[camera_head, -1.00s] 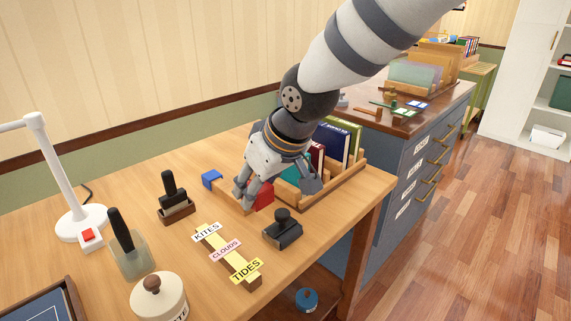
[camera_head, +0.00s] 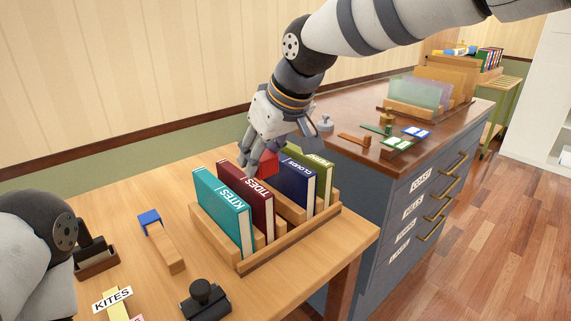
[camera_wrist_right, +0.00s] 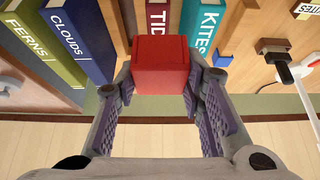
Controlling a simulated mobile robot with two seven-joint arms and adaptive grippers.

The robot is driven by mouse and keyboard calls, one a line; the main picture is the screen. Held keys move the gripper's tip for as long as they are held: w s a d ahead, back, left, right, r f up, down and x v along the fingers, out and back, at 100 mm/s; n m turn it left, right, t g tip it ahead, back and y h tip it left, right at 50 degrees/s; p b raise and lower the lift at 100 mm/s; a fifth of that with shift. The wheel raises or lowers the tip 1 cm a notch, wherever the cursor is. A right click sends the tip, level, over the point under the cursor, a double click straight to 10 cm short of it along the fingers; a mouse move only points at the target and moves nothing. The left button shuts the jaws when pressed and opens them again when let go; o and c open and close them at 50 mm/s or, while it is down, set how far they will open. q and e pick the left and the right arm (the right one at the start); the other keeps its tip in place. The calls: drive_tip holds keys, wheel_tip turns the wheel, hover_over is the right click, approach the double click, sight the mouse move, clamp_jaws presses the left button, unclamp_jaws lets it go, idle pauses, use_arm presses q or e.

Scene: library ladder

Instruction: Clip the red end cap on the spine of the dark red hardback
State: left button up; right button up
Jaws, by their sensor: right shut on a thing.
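The dark red hardback (camera_head: 246,195), marked TIDES, stands upright in a wooden rack between the teal KITES book and an empty slot before the CLOUDS book. My right gripper (camera_head: 270,165) is shut on the red end cap (camera_head: 264,160) and holds it up near the top of the dark red book. In the right wrist view the red end cap (camera_wrist_right: 160,66) sits between both fingers, and the dark red hardback (camera_wrist_right: 158,16) shows partly behind it. I cannot tell whether cap and book touch. Part of my left arm shows at the left; its gripper is out of view.
The rack (camera_head: 290,247) also holds the teal KITES book (camera_head: 219,210), the navy CLOUDS book (camera_head: 297,183) and a green book (camera_head: 319,160). A wooden block with a blue cap (camera_head: 149,218) and a black stamp (camera_head: 205,298) are on the desk. A blue drawer cabinet stands behind.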

sight(263, 191)
drive_tip(key=shift+w+d, duration=0.2)
drive_tip(key=shift+s+a+f, duration=0.1)
drive_tip(key=shift+a+f, duration=0.05)
drive_tip(key=shift+f, duration=0.3)
drive_tip(key=shift+s+a+f, duration=0.1)
drive_tip(key=shift+f, duration=0.35)
wheel_tip(263, 191, down, 2)
drive_tip(key=shift+w+b, duration=0.1)
drive_tip(key=shift+b, duration=0.3)
drive_tip(key=shift+d+f, duration=0.1)
drive_tip(key=shift+f, duration=1.7)
drive_tip(key=o, duration=1.4)
